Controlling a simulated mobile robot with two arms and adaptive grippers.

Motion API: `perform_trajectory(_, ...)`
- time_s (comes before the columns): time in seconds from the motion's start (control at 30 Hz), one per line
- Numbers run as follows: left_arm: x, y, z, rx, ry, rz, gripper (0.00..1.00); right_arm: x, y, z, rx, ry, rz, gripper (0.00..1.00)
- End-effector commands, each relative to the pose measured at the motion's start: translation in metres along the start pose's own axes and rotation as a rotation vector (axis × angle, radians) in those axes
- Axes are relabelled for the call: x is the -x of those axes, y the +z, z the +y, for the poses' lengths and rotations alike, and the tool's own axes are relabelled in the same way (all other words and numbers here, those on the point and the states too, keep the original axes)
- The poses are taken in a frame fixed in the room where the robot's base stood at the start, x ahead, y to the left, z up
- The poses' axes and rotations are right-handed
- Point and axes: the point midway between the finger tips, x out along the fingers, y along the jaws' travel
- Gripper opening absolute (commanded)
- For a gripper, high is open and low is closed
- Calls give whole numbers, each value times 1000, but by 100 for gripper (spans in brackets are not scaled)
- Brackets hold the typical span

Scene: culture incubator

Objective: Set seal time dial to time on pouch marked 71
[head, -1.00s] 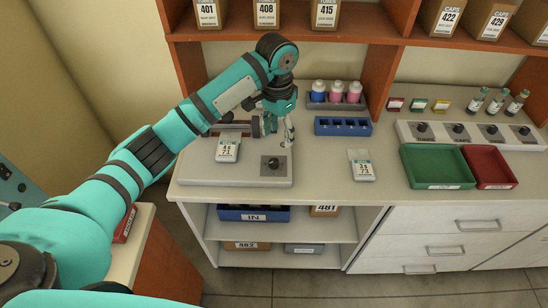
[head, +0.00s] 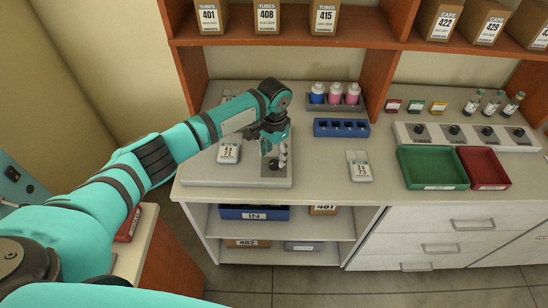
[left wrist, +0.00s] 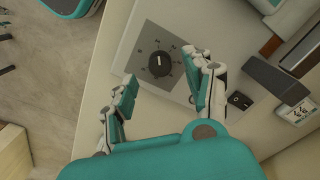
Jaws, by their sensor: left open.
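The sealer (head: 200,172) is a flat pale unit on the left of the counter. Its dark seal time dial (left wrist: 158,64) shows in the left wrist view, on a dark square plate with small marks around it; the white pointer stands about upright there. My left gripper (head: 274,162) is open above the dial and hides most of it in the head view. In the left wrist view its fingertips (left wrist: 163,82) are spread on either side, seemingly not touching the knob.
A pale item (head: 229,96), perhaps another pouch, lies behind my left arm. A bottle rack (head: 348,107), a blue rack (head: 341,128), a green tray (head: 432,168), a red tray (head: 483,168) and a panel with several knobs (head: 467,143) stand to the right.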

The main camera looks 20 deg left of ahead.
Motion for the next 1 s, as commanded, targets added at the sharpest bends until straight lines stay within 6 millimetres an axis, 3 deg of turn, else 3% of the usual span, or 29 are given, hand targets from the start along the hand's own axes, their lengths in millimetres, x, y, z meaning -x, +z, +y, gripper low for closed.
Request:
perform_trajectory(0.2, -26, 0, 1, 0, 1, -1, 52, 4, 0, 2, 1, 2, -1, 40)
perform_trajectory(0.57, -33, 0, 0, 0, 0, 1, 52, 4, 1, 5, 3, 5, -2, 40)
perform_trajectory(1.0, -32, 0, 0, 0, 0, 0, 0, 5, 1, 4, 3, 5, -2, 40)
